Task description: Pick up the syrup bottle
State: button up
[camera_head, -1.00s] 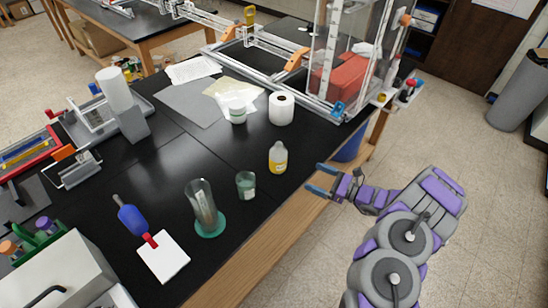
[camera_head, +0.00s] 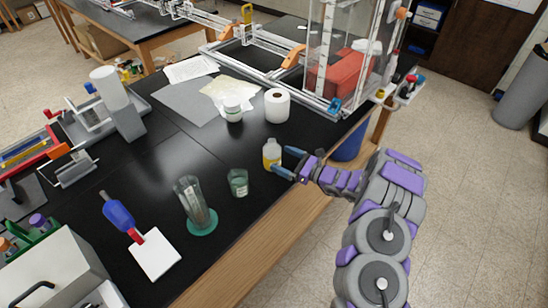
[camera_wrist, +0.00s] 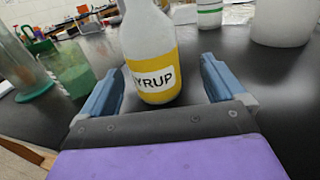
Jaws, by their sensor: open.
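The syrup bottle (camera_head: 271,154) is clear with a yellow label and stands upright on the black table near its right edge. In the wrist view the bottle (camera_wrist: 151,60) shows its label reading "YRUP", and its top is cut off by the picture edge. My gripper (camera_head: 284,162) is open, with its blue fingers at the bottle. In the wrist view my gripper (camera_wrist: 160,88) has one finger on each side of the bottle's lower part, with a gap visible on the right side.
A green-tinted cup (camera_head: 238,183) and a tall glass cylinder (camera_head: 190,200) on a green base stand left of the bottle. A white jar (camera_head: 233,108) and a paper roll (camera_head: 277,105) stand behind it. The wooden table edge (camera_head: 262,232) runs below.

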aim_at(270, 158)
jog(key=shift+w+a+f, duration=0.1)
jog(key=shift+w+a, duration=0.1)
jog(key=shift+a, duration=0.4)
jog(key=a, duration=0.4)
jog(key=shift+w+a+f, duration=0.15)
jog(key=shift+w+a, duration=0.25)
jog(key=d, duration=0.3)
jog(key=shift+r, duration=0.2)
jog(key=c, duration=0.6)
jog(key=shift+c, duration=0.6)
jog(key=shift+s+a+f, duration=0.1)
jog(key=shift+a+f, duration=0.1)
jog(key=shift+a, duration=0.95)
jog(key=c, duration=0.5)
